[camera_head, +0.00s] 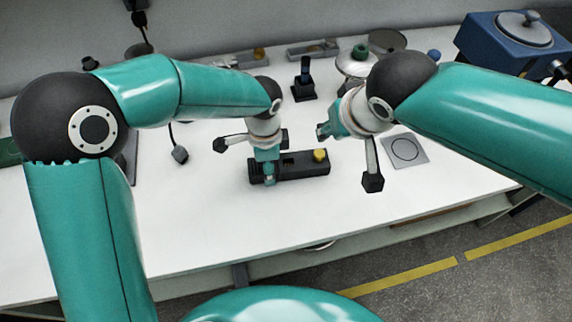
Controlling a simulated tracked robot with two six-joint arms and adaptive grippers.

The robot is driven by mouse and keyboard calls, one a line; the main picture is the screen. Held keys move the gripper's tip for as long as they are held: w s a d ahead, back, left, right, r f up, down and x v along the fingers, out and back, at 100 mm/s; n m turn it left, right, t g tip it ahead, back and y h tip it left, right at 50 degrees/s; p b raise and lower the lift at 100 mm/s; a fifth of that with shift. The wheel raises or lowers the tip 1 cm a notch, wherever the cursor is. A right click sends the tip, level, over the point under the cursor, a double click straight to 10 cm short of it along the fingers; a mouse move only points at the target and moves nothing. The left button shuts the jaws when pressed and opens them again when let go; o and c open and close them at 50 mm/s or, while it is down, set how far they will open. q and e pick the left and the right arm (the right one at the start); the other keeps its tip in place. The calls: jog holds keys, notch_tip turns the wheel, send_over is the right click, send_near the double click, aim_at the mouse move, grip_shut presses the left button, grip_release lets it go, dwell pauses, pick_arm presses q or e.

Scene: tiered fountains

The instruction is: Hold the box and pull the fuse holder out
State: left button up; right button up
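A long dark box (300,167) lies on the white table near the middle. A yellow round cap (320,155) stands up from its right part; it may be the fuse holder, but I cannot tell for sure. My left gripper (267,178) points down at the box's left end, with a finger against its front side. Its far finger is hidden, so its grip is unclear. My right gripper (322,131) is above and behind the cap, apart from it and pointing left. Its fingers are too small to tell open from shut.
A blue machine (510,42) stands at the back right. A grey plate with a circle (405,150) lies right of the box. A black stand (304,80) and a white domed thing with a green knob (356,64) stand behind. The front table is clear.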

dwell(0.8)
jog(key=shift+o, duration=1.5)
jog(key=shift+s+d+f, duration=0.1)
pick_arm(q)
jog(key=shift+f, duration=0.1)
pick_arm(e)
jog(key=n+g+h, duration=0.2)
jog(key=g, duration=0.4)
send_over(320, 154)
jog(key=f, duration=0.2)
pick_arm(q)
jog(key=shift+s, duration=0.1)
pick_arm(e)
notch_tip(320, 154, down, 12)
jog(key=shift+r, duration=0.1)
